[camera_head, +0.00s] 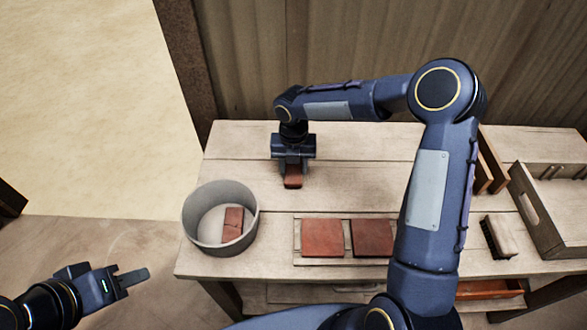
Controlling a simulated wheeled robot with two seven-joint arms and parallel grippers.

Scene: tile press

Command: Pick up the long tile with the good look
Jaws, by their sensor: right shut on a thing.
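My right gripper (293,172) is above the back left part of the wooden table, pointing down, and is shut on a reddish-brown tile (293,183). Most of that tile is hidden by the gripper, so its full length and surface cannot be told. Two square reddish tiles, a left one (322,238) and a darker right one (372,238), lie side by side on a board (297,249) near the front edge. My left gripper (133,277) is off the table at the lower left, far from the tiles. Its fingers overlap in this view.
A round grey bin (187,222) with reddish pieces (232,222) inside stands at the table's left end. A brush (499,237), upright boards (489,165) and a wooden crate (533,205) are at the right. The table between bin and back edge is clear.

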